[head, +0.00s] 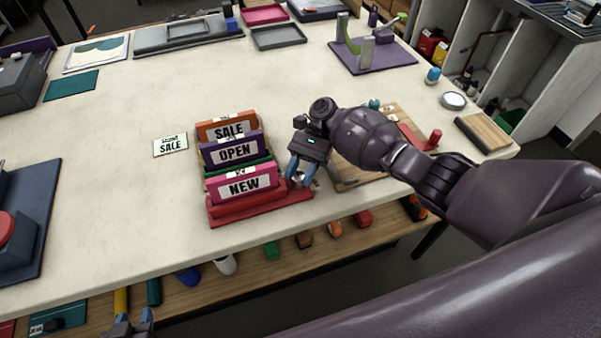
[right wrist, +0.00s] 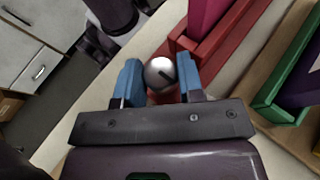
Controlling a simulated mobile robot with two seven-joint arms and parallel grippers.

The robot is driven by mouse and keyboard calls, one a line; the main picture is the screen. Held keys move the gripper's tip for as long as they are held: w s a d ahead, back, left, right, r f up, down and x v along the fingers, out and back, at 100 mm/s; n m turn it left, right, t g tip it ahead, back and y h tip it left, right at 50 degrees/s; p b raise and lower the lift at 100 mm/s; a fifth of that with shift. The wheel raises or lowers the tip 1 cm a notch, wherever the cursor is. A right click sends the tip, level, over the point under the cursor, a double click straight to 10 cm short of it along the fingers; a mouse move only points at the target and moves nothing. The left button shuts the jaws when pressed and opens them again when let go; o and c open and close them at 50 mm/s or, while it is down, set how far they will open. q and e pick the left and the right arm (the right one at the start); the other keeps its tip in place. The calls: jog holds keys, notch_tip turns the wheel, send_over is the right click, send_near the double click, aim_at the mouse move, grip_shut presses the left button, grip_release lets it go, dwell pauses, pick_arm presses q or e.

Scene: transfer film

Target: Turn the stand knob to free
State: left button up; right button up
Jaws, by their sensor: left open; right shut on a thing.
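The stand (head: 260,208) is a red base on the table, holding upright sign plates labelled SALE, OPEN and NEW (head: 243,184). Its knob (right wrist: 160,72) is a silver ball with a dark line mark, at the stand's right end. My right gripper (head: 300,178) is at that end of the stand. In the right wrist view, its two blue fingers (right wrist: 159,82) stand on either side of the knob and are shut on it. My left gripper (head: 133,326) is at the bottom edge of the head view, below the table's front edge, open and empty.
A card reading SALE (head: 171,145) lies left of the stand. A wooden board (head: 350,178) lies right of it, partly behind my right arm. A purple stand (head: 372,55) is at the back. Open table lies left of the card. Several items sit on the shelf below.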

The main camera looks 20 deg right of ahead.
jog(key=shift+f, duration=0.1)
dwell(0.4)
jog(key=o, duration=0.7)
jog(key=shift+c, duration=0.2)
jog(key=b+v, duration=0.2)
jog(key=v, duration=0.8)
jog(key=shift+a, duration=0.1)
jog(key=shift+w+d+r+b, duration=0.2)
jog(key=shift+w+d+b, duration=0.1)
jog(key=shift+b, duration=0.05)
jog(key=shift+s+f, duration=0.1)
jog(key=shift+s, duration=0.05)
